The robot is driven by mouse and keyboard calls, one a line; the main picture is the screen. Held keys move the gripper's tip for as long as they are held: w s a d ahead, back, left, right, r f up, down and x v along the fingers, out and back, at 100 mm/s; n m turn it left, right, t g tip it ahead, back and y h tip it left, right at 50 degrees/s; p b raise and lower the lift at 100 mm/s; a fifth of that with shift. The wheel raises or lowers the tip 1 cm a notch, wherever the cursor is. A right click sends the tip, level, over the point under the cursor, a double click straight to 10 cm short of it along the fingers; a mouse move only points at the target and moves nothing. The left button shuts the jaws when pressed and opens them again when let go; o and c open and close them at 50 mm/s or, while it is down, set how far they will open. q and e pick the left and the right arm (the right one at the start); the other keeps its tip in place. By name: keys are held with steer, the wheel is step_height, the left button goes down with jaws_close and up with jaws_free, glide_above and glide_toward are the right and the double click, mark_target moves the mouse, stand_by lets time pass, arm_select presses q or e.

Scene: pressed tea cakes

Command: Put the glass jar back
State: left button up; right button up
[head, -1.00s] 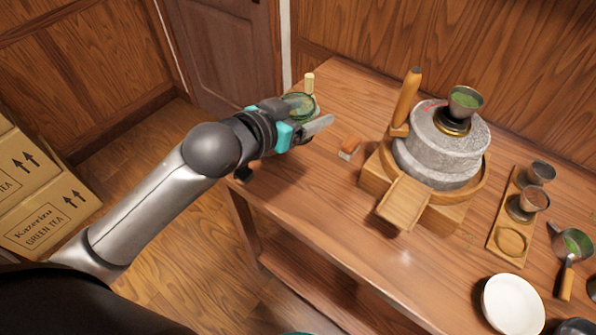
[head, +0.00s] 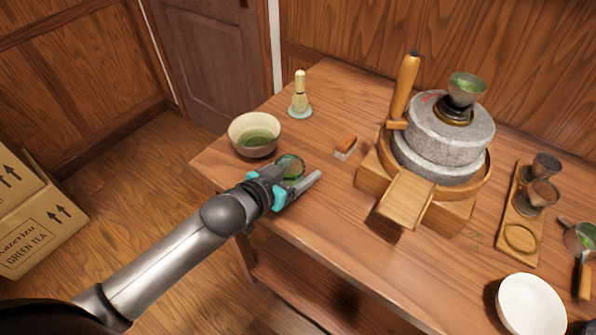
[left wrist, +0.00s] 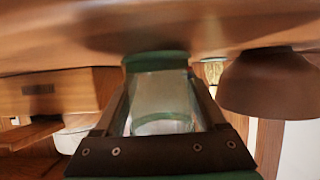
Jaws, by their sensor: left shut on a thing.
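The glass jar (head: 291,166), clear with a green tint, is between the fingers of my left gripper (head: 298,184) near the table's left front edge. The gripper is shut on it. In the left wrist view the jar (left wrist: 162,100) fills the space between the two fingers of the gripper (left wrist: 160,108). The head view does not show whether the jar touches the table. The gripper hides part of the jar. My right gripper is not in view.
A tea bowl (head: 256,136) stands just behind the jar, with a whisk on a stand (head: 300,100) beyond. A wooden tray (head: 520,238) and white bowl (head: 530,305) are farther right.

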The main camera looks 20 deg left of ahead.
arm_select(q)
steer(key=shift+r, duration=0.1)
steer(key=shift+f, duration=0.25)
steer(key=o, duration=1.5)
steer(key=shift+o, duration=0.2)
steer(key=shift+r, duration=0.1)
steer(key=shift+r, duration=0.2)
steer(key=p+v, duration=0.2)
steer(key=v, duration=1)
steer(key=shift+f+p, duration=0.1)
steer(key=shift+p, duration=0.3)
